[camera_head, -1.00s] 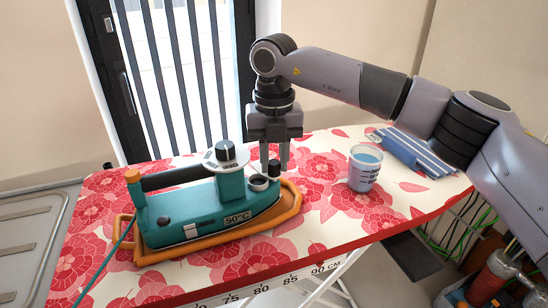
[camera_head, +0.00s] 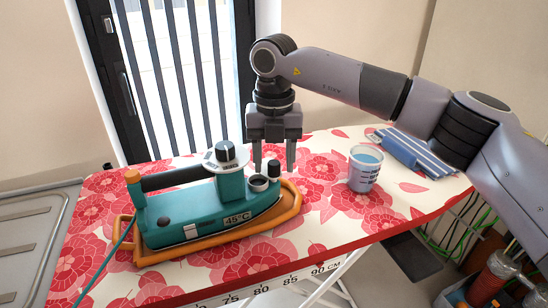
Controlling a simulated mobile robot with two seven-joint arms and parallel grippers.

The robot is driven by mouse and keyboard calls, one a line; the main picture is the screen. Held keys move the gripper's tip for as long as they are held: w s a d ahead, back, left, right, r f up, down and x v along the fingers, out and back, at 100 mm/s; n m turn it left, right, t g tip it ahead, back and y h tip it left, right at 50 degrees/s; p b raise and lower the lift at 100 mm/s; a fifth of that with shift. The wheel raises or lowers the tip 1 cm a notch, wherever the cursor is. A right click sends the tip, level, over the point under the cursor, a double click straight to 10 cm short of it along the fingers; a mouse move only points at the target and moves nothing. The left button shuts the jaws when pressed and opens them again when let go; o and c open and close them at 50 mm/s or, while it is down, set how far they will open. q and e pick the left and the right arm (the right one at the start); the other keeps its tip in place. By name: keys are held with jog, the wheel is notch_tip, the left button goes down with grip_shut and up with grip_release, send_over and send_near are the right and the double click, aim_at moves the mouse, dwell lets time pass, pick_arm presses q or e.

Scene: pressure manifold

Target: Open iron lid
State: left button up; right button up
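A teal iron (camera_head: 190,211) sits in an orange tray-like holder (camera_head: 160,257) on the ironing board. Its small display reads 45°C. Near its front tip is a round grey-rimmed opening (camera_head: 258,183). A small black cap (camera_head: 274,168), which looks like the lid, stands just behind and to the right of it. I cannot tell how the two are joined. My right gripper (camera_head: 274,168) points down at the iron's front end, its two fingers spread and empty. The cap appears between and just below the fingertips; contact is not clear. My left gripper is not in view.
The ironing board (camera_head: 330,225) has a red floral cover. A cup of water (camera_head: 364,168) stands right of the iron, with a folded blue striped cloth (camera_head: 405,150) behind it. The iron's teal cord (camera_head: 103,268) runs off the left front edge. A barred door stands behind.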

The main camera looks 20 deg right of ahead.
aim_at(274, 163)
jog(key=shift+r, duration=3.6)
jog(key=shift+s, duration=0.1)
